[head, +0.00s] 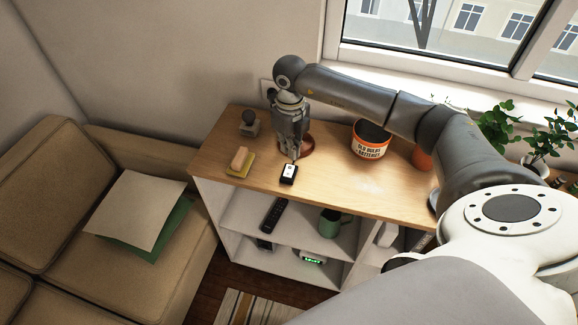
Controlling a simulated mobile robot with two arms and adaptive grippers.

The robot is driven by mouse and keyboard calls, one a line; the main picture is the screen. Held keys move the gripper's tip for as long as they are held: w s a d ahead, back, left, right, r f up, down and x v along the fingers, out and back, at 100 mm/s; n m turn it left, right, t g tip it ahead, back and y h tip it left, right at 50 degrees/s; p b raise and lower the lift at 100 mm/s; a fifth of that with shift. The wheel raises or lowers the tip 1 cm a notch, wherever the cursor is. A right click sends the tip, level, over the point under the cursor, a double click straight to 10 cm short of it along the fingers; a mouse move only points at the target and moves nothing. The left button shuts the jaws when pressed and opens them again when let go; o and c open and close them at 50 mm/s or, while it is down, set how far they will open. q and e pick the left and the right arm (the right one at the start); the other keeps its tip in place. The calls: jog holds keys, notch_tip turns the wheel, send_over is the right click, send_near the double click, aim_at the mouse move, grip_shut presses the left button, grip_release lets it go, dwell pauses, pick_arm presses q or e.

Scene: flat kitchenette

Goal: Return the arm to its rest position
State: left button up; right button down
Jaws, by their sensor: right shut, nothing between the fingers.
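My right arm reaches in from the right side of the head view, over the wooden top of a low shelf unit (340,192). My right gripper (296,158) points down at the shelf top, shut and empty. Its tips are just above and behind a small black-and-white device (289,173), and I cannot tell whether they touch it. A reddish-brown round dish (307,147) is partly hidden behind the gripper. My left gripper is not in view.
A sponge-like block (240,160) and a grey knobbed object (249,124) are left. Below are a green mug (331,222) and a remote (273,214). A sofa (100,255) stands left.

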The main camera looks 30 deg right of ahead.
jog(key=shift+r, duration=0.45)
jog(key=shift+f, duration=0.1)
